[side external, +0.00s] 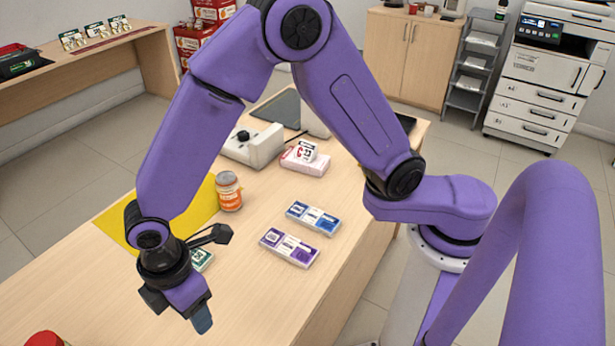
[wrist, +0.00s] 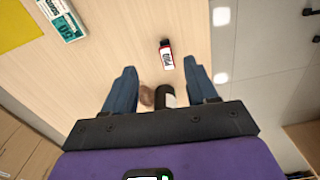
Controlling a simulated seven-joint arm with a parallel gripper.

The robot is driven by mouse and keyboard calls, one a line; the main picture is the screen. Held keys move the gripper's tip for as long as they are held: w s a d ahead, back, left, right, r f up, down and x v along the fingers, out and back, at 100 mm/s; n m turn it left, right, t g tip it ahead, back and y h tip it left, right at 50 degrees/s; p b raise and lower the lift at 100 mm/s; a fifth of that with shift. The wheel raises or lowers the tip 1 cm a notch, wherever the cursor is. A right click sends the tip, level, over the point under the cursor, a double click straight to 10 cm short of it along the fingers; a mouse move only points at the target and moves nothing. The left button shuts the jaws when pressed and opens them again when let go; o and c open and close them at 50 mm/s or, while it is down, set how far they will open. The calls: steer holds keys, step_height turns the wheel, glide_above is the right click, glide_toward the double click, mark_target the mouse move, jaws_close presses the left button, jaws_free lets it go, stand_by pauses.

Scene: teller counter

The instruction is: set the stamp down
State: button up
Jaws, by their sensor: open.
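My gripper (side external: 202,312) hangs low over the near part of the wooden counter in the side view. In the wrist view its two blue fingers (wrist: 159,78) are apart. A dark cylindrical thing (wrist: 167,97) shows between the fingers, partly hidden by the gripper body, with a small brown rounded thing (wrist: 147,95) beside it. A small upright-looking red, black and white item (wrist: 166,55) stands on the counter beyond the fingertips. I cannot tell for certain which of these is the stamp, or whether anything touches the fingers.
The counter (side external: 240,295) has a yellow mat (side external: 112,222), an orange-labelled jar (side external: 229,192), a teal-and-white box (side external: 201,259), and purple (side external: 289,247) and blue (side external: 313,217) boxes. A red thing (side external: 45,338) shows at the bottom left. The counter edge lies close to the right finger in the wrist view.

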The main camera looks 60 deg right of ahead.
steer(key=s+d+r+m, duration=0.1)
steer(key=s+d+r, duration=0.2)
steer(key=d, duration=0.7)
steer(key=s+d+r+m, duration=0.2)
steer(key=s+d+r, duration=0.2)
steer(key=s+d, duration=0.3)
steer(key=s+d+r+m, duration=0.1)
steer(key=s+d+r, duration=0.3)
steer(key=d, duration=0.9)
steer(key=shift+s+d, duration=0.3)
steer(key=shift+s, duration=0.15)
